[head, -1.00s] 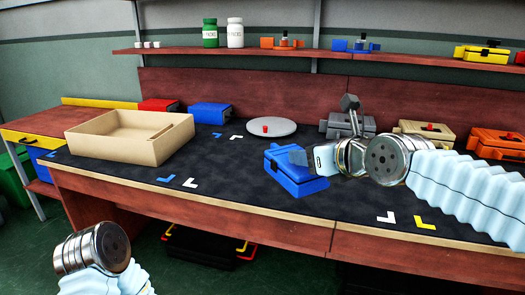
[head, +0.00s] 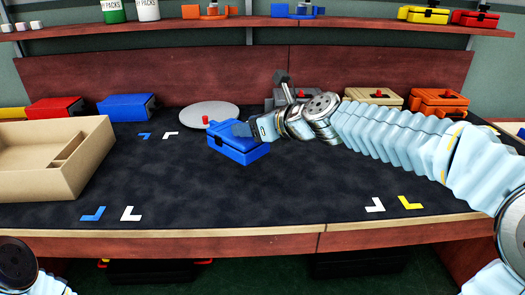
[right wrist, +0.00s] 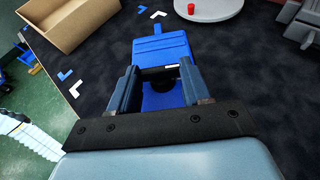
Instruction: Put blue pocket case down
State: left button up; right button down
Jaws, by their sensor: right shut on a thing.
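The blue pocket case (head: 240,150) is a small box with a lid and handle, just in front of the round grey disc in the head view. It also shows in the right wrist view (right wrist: 160,48). My right gripper (head: 250,128) reaches it from the right and is shut on it. In the right wrist view the two fingers (right wrist: 158,85) stand on either side of part of the case. I cannot tell whether its underside touches the dark mat. My left gripper is out of view; only part of that arm shows at the lower left.
A tan open box (head: 60,180) stands at left, a grey disc (head: 215,110) with a red piece behind the case. Red (head: 53,108), blue (head: 127,108), tan and orange cases line the back. Blue, white and yellow corner marks lie on the mat (head: 250,195), whose front middle is clear.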

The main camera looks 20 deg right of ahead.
aim_at(265, 151)
jog(key=d+f, duration=0.1)
jog(key=f+b, duration=0.1)
jog(key=w+d+f, duration=0.1)
jog(key=f, duration=0.1)
jog(key=shift+d+b, duration=0.3)
jog(key=shift+b, duration=0.05)
jog(key=f+b, duration=0.1)
jog(key=d+f+b, duration=0.1)
jog(key=f, duration=0.1)
jog(key=f+b, duration=0.1)
jog(key=shift+w+d+f, duration=0.3)
jog(key=shift+f, duration=0.1)
jog(key=c, duration=0.5)
grip_release()
